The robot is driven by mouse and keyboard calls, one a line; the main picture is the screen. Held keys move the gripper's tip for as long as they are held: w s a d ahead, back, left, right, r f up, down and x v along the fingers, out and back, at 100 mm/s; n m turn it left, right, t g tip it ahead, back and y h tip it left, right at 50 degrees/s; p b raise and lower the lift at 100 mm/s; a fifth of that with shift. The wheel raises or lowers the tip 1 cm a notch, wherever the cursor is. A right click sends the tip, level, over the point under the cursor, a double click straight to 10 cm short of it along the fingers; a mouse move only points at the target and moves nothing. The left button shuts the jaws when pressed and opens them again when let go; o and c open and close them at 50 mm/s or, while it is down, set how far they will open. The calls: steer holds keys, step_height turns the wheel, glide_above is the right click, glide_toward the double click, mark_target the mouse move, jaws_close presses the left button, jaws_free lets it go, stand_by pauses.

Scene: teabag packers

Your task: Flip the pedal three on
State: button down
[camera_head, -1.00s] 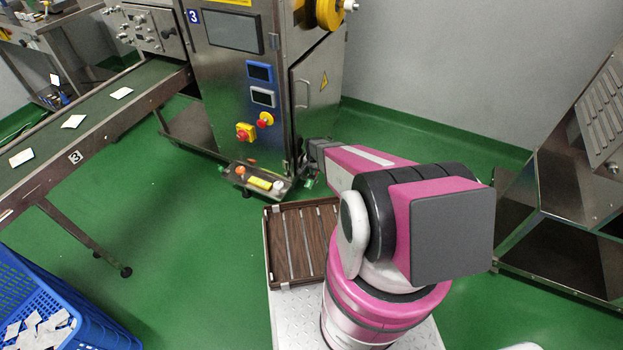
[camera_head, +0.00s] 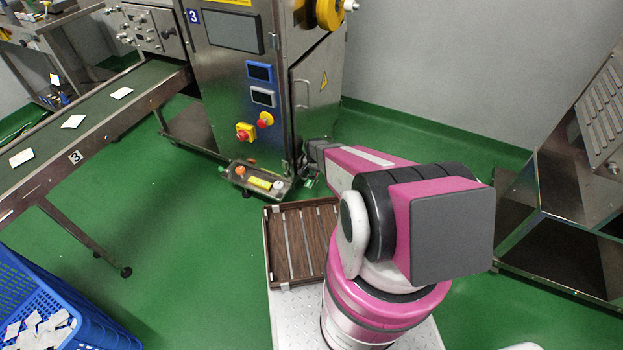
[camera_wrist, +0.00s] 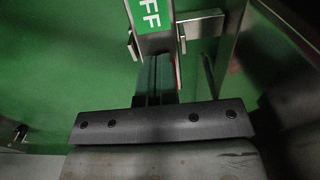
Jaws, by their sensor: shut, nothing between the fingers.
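Machine three (camera_head: 225,90), a steel cabinet with a blue "3" label, stands ahead at the upper middle. In the wrist view a metal pedal plate (camera_wrist: 155,44) carries a green label with white letters "FF" readable; the rest is cut off by the frame. My gripper (camera_wrist: 160,62) is shut and empty, its fingertips at the near end of this plate. I cannot tell whether they touch it. In the head view my wrist hides the fingertips, low beside the machine's right front corner. A small green part (camera_head: 309,183) shows below it.
A small control box (camera_head: 258,181) with buttons and a yellow label sits low at the machine's front. A brown slatted tray (camera_head: 272,262) lies on my base. A conveyor (camera_head: 98,108) and a blue crate (camera_head: 100,325) are at left. A steel chute (camera_head: 570,215) stands right.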

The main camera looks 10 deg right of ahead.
steer(key=shift+r, duration=3.45)
steer(key=shift+s+r, duration=0.1)
steer(key=shift+r, duration=0.05)
steer(key=s+r+n, duration=0.2)
steer(key=s+r, duration=0.5)
steer(key=r, duration=0.4)
steer(key=s+r+n, duration=0.2)
steer(key=s+r, duration=0.5)
steer(key=r, duration=0.3)
steer(key=s+r+n, duration=0.3)
steer(key=s+r, duration=0.4)
steer(key=r, duration=0.4)
steer(key=shift+r, duration=0.35)
